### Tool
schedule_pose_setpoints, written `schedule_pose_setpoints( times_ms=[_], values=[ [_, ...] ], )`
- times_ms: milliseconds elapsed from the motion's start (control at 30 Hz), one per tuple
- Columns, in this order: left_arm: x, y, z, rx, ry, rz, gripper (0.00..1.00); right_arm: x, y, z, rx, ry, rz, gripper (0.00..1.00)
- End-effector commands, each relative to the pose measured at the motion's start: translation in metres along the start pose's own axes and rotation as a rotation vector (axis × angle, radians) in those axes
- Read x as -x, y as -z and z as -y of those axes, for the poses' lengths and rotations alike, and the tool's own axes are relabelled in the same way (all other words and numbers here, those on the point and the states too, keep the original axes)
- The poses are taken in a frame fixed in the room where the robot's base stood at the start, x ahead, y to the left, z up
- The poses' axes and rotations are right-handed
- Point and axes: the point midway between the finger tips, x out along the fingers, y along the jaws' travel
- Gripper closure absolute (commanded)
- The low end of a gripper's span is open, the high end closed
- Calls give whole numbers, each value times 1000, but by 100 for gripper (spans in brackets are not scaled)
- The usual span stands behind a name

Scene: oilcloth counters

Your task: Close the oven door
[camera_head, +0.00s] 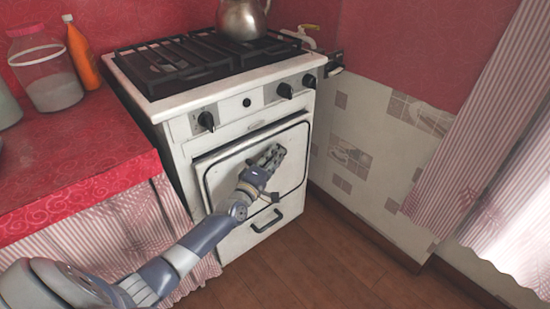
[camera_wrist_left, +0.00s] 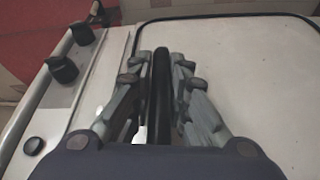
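The white oven door (camera_head: 222,184), with a rounded black outline, stands nearly upright in the front of the white stove (camera_head: 180,128). A dark gap shows along its top edge; I cannot tell whether it is fully flush. The door also fills the right of the left wrist view (camera_wrist_left: 250,75). My left gripper (camera_head: 270,157) is at the upper part of the door. In the left wrist view its fingers (camera_wrist_left: 161,65) close in on both sides of a black bar, the door handle (camera_wrist_left: 160,95). The handle is mostly hidden in the head view. My right gripper is not in view.
Black knobs (camera_head: 206,121) line the stove front above the door. A metal kettle (camera_head: 241,18) stands on the black burner grates (camera_head: 190,58). A lower drawer has a black handle (camera_head: 267,221). A red-covered counter (camera_head: 65,150) adjoins on the left. The wooden floor (camera_head: 300,265) in front is clear.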

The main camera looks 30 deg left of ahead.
Motion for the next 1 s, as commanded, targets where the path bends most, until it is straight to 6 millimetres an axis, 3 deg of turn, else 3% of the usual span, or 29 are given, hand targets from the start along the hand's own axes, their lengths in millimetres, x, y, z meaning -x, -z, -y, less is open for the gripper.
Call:
schedule_pose_setpoints(
  times_ms=[67,533,667,1000],
  values=[
    [-1,4,-3,-3,-6,-7,65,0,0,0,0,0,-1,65],
    [6,1,0,-1,-1,-2,65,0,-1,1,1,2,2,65],
    [21,0,1,-1,0,-1,65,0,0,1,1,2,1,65],
    [82,1,0,-2,0,-2,65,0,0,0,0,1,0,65]
  ],
)
